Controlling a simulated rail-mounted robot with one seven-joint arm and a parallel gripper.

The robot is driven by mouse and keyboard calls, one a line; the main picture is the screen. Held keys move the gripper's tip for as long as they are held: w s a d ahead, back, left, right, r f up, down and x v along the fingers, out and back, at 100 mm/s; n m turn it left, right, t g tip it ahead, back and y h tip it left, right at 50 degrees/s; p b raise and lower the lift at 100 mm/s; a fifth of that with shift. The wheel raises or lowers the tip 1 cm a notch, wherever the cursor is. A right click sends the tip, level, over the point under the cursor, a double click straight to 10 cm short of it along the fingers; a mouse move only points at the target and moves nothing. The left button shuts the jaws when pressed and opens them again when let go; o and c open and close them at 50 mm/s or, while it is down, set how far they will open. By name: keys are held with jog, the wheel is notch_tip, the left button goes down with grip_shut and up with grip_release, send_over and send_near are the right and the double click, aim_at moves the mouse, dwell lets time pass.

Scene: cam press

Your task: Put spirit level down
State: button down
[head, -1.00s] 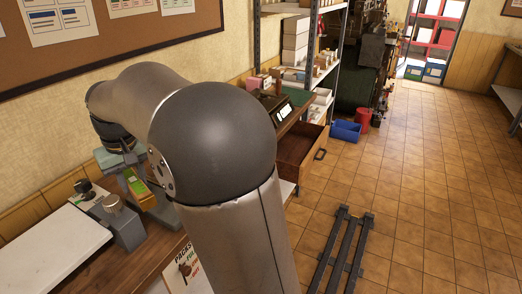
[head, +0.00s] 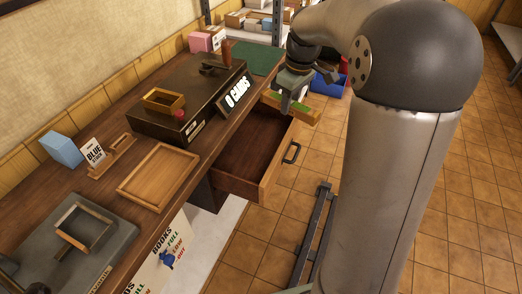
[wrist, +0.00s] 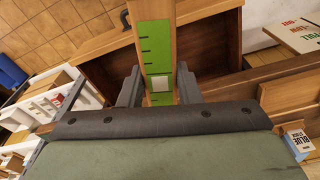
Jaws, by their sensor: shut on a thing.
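The spirit level (head: 306,112) is a wooden bar with a green face; in the wrist view (wrist: 155,45) the green face shows dark marks and a pale window. My gripper (head: 290,98) is shut on it, with one finger on each side in the wrist view (wrist: 158,88). It holds the level in the air near the far front corner of the open drawer (head: 278,172). The drawer's visible inside is bare. The level's near end is partly hidden by the fingers.
The wooden desk (head: 117,220) carries a dark box with a "0 CARDS" sign (head: 234,94), a wooden tray (head: 158,178), a grey plate with a frame (head: 105,238) and a green mat (head: 262,60). A dark slatted rack (head: 313,235) lies on the floor. A blue bin (head: 330,84) stands beyond.

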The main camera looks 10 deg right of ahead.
jog(key=s+d+f+n+g+b, duration=0.1)
jog(key=d+f+n+b, duration=0.2)
jog(key=d+f+n, duration=0.25)
jog(key=s+d+f+n+b, duration=0.2)
jog(key=d+f+n+b, duration=0.15)
jog(key=f+n, duration=0.3)
jog(key=p, duration=0.2)
send_over(260, 151)
jog(key=shift+y, duration=0.3)
jog(key=f, duration=0.6)
jog(key=shift+s+d+f, duration=0.1)
jog(key=shift+d+f, duration=0.15)
jog(key=shift+a+f, duration=0.1)
jog(key=shift+f, duration=2.75)
jog(key=shift+f, duration=0.1)
jog(key=shift+f, duration=0.15)
jog(key=c, duration=1.1)
grip_release()
jog(key=shift+o, duration=0.2)
